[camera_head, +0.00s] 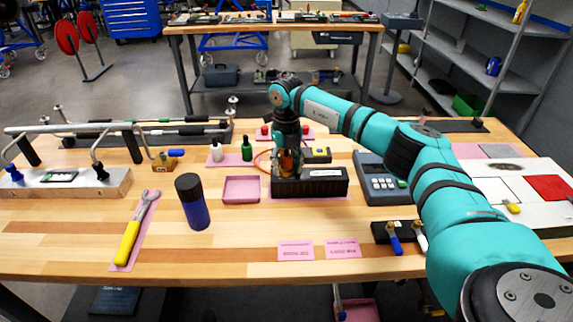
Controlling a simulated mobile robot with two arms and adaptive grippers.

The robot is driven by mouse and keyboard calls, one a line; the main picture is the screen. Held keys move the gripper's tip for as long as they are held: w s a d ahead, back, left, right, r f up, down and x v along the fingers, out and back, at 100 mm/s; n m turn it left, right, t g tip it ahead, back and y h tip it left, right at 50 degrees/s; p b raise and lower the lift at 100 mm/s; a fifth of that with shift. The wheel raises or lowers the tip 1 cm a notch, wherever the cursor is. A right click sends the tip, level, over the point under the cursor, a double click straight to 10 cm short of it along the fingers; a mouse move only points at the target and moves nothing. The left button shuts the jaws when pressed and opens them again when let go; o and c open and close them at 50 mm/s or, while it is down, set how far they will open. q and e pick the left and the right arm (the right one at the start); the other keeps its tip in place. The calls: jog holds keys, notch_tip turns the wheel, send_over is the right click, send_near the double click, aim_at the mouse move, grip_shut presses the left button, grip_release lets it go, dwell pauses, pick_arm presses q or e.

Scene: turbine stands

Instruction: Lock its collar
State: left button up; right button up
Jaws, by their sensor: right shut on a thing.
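My right arm, teal with black bands, reaches in from the right, and its gripper (288,150) points straight down at the left end of a black box (322,183) on the wooden bench. The gripper is shut on an orange-brown, brass-like part (289,163) at that end; this may be the collar, but it is small and mostly hidden by the fingers. Whether it is locked cannot be seen. A thin orange hose (259,155) curves out to the left of the gripper. My left gripper is not in view.
A yellow tape measure (318,154) sits behind. The bench front middle is mostly clear.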

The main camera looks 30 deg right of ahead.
aim_at(287, 156)
jog(key=o, duration=1.2)
notch_tip(287, 156, up, 12)
jog(key=shift+r, duration=0.1)
